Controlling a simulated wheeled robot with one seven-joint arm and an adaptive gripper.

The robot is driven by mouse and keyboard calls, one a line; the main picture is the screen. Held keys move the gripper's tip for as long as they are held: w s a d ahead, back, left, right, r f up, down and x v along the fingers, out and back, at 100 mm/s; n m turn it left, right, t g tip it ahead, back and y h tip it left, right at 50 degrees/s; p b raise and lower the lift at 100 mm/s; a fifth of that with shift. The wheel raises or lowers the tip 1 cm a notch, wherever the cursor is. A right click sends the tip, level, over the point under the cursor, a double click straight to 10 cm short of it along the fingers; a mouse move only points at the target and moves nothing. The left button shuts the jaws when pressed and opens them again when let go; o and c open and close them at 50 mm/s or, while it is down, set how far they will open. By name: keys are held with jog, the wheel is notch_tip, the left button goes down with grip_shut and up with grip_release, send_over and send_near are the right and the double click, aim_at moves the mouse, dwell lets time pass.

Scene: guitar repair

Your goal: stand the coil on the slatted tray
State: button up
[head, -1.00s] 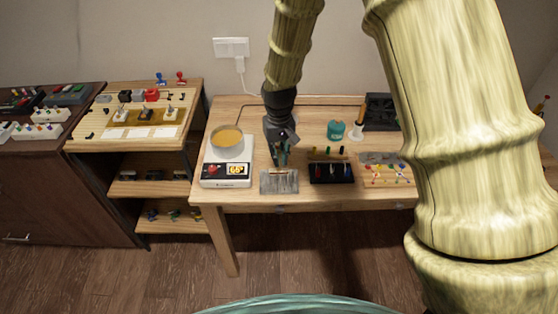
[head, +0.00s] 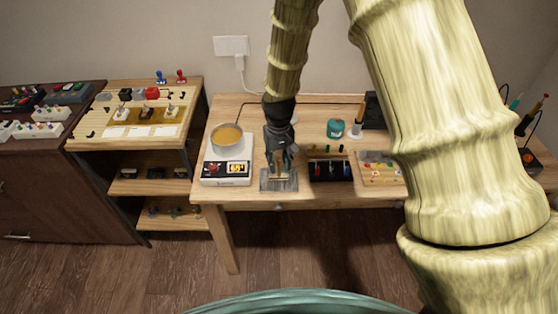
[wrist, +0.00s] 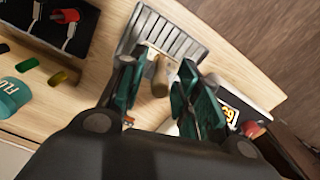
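The slatted tray (head: 266,186) is a grey ribbed plate near the front edge of the table. In the wrist view its slats (wrist: 178,40) show beyond my fingertips. My gripper (head: 279,160) points down over the tray. In the wrist view its green fingers (wrist: 156,72) stand apart with the coil (wrist: 161,78) between their tips. The coil has a tan rounded body and a pale end piece. It is over the near part of the tray; I cannot tell whether its foot touches the slats. The fingers hide part of it.
A white scale (head: 227,173) with a round tan-filled pan (head: 228,138) stands left of the tray. A black holder with coloured items (head: 330,171) stands close on the right. A wooden board (head: 378,168) and a teal tin (head: 335,128) are farther right.

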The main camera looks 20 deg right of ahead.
notch_tip(320, 180, up, 12)
jog(key=b, duration=0.2)
jog(key=shift+r, duration=0.15)
dwell(0.6)
dwell(1.3)
